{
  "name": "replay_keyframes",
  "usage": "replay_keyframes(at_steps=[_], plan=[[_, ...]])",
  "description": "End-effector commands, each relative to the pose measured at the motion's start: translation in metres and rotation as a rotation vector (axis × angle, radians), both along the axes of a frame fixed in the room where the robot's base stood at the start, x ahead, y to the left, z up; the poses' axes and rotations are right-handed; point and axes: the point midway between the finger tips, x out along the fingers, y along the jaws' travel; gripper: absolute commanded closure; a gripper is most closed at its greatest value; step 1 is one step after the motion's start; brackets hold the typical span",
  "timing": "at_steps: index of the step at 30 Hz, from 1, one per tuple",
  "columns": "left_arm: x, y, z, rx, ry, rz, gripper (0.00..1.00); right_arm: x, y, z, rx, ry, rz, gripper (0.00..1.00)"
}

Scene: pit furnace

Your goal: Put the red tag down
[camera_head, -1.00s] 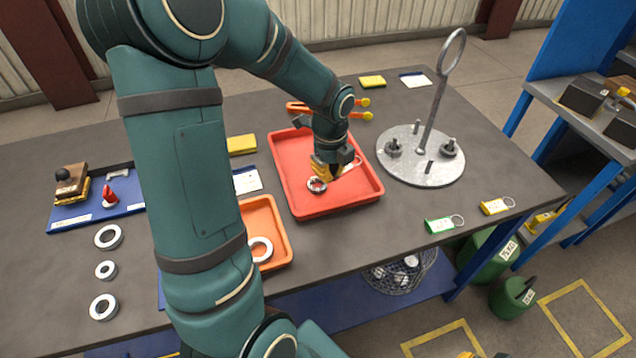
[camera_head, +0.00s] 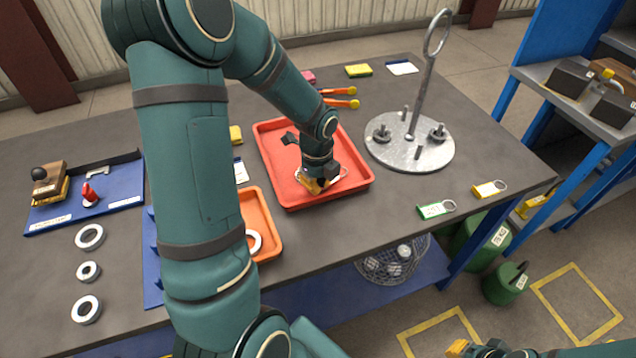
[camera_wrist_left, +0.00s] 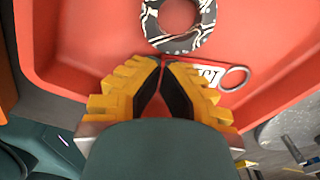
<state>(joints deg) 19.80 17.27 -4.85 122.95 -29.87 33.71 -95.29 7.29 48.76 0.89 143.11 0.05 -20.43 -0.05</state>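My left gripper (camera_head: 320,186) is low over the red tray (camera_head: 285,196). Its yellow fingers, also in the left wrist view (camera_wrist_left: 161,62), come together at the tips on one end of the red tag (camera_wrist_left: 190,68). The tag has a white label and a grey ring, and sticks out to the right. In the head view the tag (camera_head: 339,174) is partly hidden by the gripper. I cannot tell whether it touches the tray floor. A black-and-white ring (camera_wrist_left: 180,45) lies in the tray close by. My right gripper (camera_head: 463,347) shows only partly at the bottom edge.
An orange tray (camera_head: 267,217) stands left of the red tray. A round metal plate with a tall ringed post (camera_head: 415,150) stands right. Green (camera_head: 433,210) and yellow (camera_head: 487,189) tags lie near the table's right edge. Bare table lies between these tags and the red tray.

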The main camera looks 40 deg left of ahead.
Motion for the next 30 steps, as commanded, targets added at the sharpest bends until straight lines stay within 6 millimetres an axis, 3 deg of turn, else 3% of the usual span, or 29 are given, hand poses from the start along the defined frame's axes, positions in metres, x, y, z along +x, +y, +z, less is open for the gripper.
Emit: replay_keyframes(at_steps=[1, 4, 17, 30], plan=[[0.000, 0.000, -0.003, 0.000, 0.001, 0.000, 1.00, 0.000, 0.000, -0.002, 0.000, 0.000, 0.000, 1.00], [0.000, 0.000, -0.002, 0.000, 0.001, 0.000, 0.66, 0.000, 0.000, -0.001, 0.000, 0.000, 0.000, 1.00], [0.000, 0.000, 0.008, 0.000, -0.002, 0.000, 0.66, 0.000, 0.000, 0.004, 0.000, 0.001, 0.000, 1.00], [-0.001, 0.000, 0.093, 0.001, -0.003, 0.000, 0.66, -0.006, 0.001, 0.032, 0.003, 0.014, 0.003, 1.00]])
